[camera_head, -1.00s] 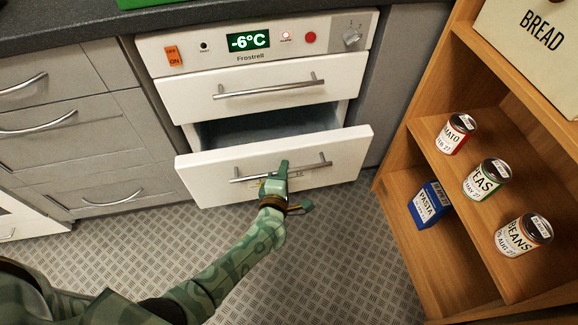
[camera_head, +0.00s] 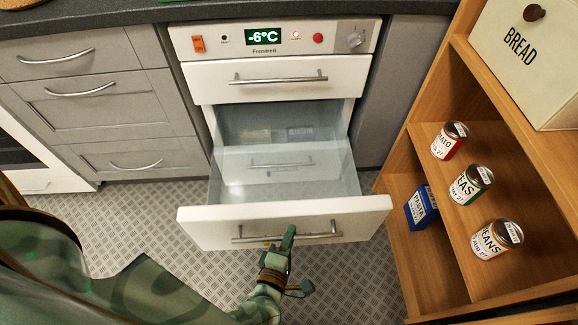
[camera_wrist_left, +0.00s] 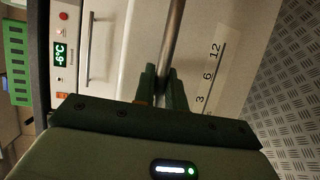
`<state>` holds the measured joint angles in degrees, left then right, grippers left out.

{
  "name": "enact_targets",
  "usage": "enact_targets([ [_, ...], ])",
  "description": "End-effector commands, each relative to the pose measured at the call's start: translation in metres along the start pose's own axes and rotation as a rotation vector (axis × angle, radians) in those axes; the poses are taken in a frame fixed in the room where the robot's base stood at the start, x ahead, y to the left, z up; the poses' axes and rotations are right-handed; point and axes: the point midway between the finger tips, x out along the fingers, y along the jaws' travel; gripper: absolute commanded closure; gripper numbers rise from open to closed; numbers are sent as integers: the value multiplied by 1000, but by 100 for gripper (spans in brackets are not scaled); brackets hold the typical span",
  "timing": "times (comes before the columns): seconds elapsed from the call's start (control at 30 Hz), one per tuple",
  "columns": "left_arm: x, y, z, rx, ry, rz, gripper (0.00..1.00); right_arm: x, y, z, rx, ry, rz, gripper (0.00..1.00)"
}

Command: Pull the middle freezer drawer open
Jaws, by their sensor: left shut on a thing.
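The freezer's middle drawer (camera_head: 350,212) stands pulled far out, with its white front towards me. Its clear bin (camera_head: 240,178) shows no contents, and the lower drawer's handle shows through it. My left gripper (camera_head: 289,237) is shut on the bar handle (camera_head: 318,235) of this drawer. In the left wrist view the fingers (camera_wrist_left: 163,85) close around the metal bar (camera_wrist_left: 174,35). The upper drawer (camera_head: 300,82) is shut. The control panel reads -6°C (camera_head: 266,38). My right gripper is not in view.
A wooden shelf (camera_head: 424,160) stands close on the right, with tomato (camera_head: 448,140), peas (camera_head: 470,185) and beans (camera_head: 497,239) cans, a pasta box (camera_head: 420,207) and a bread bin (camera_head: 528,50). Grey cabinets (camera_head: 100,105) line the left. The patterned floor (camera_head: 150,215) ahead is clear.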

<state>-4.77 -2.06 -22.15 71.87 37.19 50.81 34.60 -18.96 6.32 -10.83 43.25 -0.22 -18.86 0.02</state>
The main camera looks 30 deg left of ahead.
Motion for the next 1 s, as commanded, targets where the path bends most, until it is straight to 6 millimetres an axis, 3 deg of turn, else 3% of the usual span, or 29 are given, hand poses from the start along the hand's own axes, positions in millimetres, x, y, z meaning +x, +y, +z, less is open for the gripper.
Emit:
enact_targets([
  [0.53,-13,-5,6,-1,-1,-7,100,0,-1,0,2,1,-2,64],
  [0.57,-14,-5,6,-1,-1,-8,79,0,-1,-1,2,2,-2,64],
  [0.6,-13,-5,5,-1,-1,-8,68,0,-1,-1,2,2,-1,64],
  [1.0,-12,-2,5,0,0,-2,66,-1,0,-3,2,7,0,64],
])
